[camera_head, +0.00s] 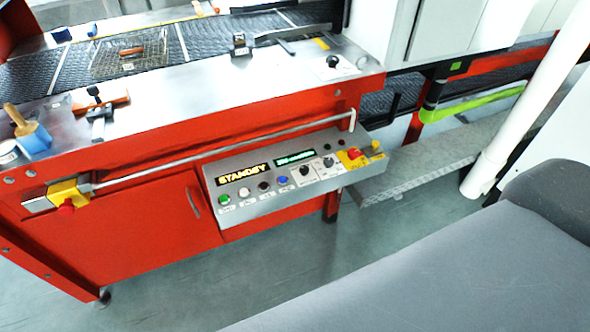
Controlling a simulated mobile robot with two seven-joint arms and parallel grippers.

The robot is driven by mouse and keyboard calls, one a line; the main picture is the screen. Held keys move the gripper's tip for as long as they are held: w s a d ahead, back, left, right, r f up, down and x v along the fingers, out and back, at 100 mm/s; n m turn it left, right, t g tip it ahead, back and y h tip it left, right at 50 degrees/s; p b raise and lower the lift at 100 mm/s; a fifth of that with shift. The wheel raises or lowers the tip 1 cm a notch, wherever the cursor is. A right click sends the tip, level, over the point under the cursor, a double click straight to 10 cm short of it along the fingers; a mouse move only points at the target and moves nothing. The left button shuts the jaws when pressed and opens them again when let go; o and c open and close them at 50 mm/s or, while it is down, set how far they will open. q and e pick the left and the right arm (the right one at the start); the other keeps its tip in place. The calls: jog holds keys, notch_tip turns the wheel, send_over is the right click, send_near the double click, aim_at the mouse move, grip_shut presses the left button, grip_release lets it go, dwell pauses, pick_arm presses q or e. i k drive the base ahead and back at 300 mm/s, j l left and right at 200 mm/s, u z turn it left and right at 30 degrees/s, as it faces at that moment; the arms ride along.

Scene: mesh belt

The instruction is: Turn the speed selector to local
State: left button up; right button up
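A grey control panel (255,208) is mounted on the front of the red machine. It has two black selector knobs, a left one (305,171) and a right one (328,162), on white label plates. The label text is too small to read, so I cannot tell which is the speed selector or where either points. A lit display (242,173) reads STANDBY, and a second display (295,158) shows green text that I cannot read. Neither of my grippers is in view.
Green, white, dark and blue buttons (282,180) line the panel's left part. A red emergency stop (354,153) on yellow is at its right. A metal rail (240,155) runs just above the panel. Loose tools lie on the machine top. The floor (250,280) in front looks clear.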

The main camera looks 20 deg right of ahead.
aim_at(304, 170)
jog(key=i+j, duration=0.15)
jog(key=i, duration=0.5)
jog(key=z, duration=1.75)
